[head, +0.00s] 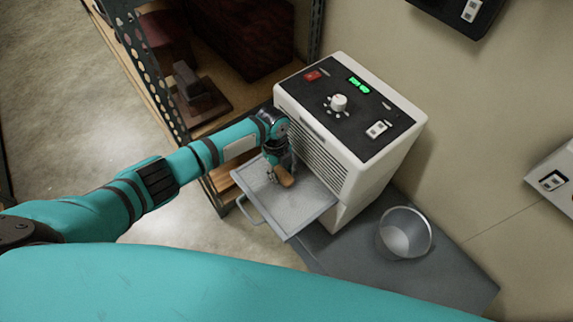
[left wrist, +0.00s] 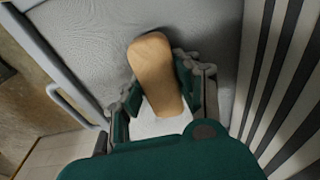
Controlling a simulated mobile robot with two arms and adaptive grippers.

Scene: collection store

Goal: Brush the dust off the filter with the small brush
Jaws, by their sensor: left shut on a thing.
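The filter (head: 303,205) is a grey, flat tray-like panel with a handle, pulled out from the front of a white machine (head: 365,181). Its grey surface (left wrist: 85,50) with patches of dust fills the upper part of the left wrist view. My left gripper (head: 275,174) is over the filter, near the machine's slatted front. It is shut on the small brush, whose wooden handle (head: 285,178) shows between the fingers. In the left wrist view the handle (left wrist: 152,68) sits between the fingertips (left wrist: 165,90). The bristles are hidden. My right gripper is not in view.
The machine stands on a grey table (head: 440,268). A clear, empty-looking bucket (head: 404,236) stands to its right. A metal shelf with wooden boards (head: 222,118) and dark objects is at the left. The wall is close on the right.

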